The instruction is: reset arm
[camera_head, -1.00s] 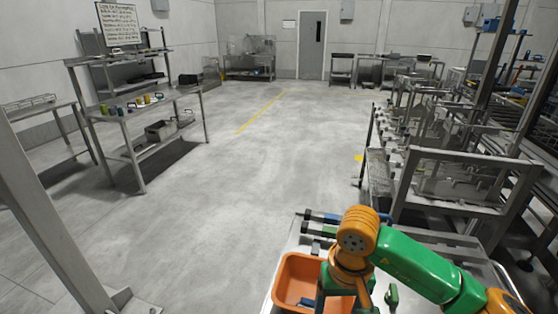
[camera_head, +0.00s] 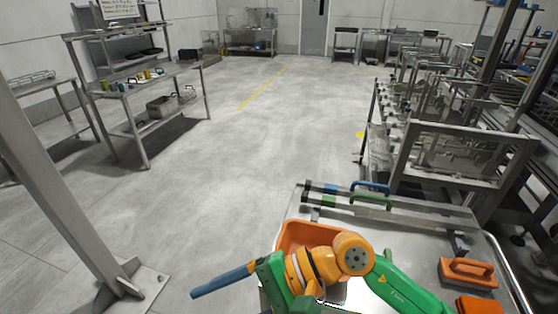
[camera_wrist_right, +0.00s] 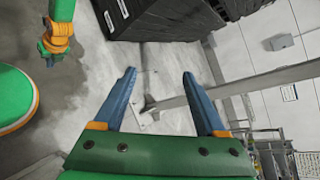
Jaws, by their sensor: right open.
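My right arm, green and orange, comes in from the lower right in the head view. It lies across the orange bin and hides part of it. My right gripper (camera_head: 222,281) points left past the bin, with one blue finger clear over the floor; its other finger is not clearly visible there. In the right wrist view the gripper (camera_wrist_right: 158,74) is open, with two blue fingers apart and nothing between them. A green and orange arm part (camera_wrist_right: 57,35) shows at the upper left of that view, probably my left arm; its jaws cannot be made out.
A steel worktop (camera_head: 420,240) carries the orange bin (camera_head: 298,232), blue-handled (camera_head: 370,187) and green-handled (camera_head: 371,201) tools, and an orange-handled block (camera_head: 468,273). A slanted post (camera_head: 68,215) stands left. Racks (camera_head: 460,155) stand right. The middle floor (camera_head: 215,165) is clear.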

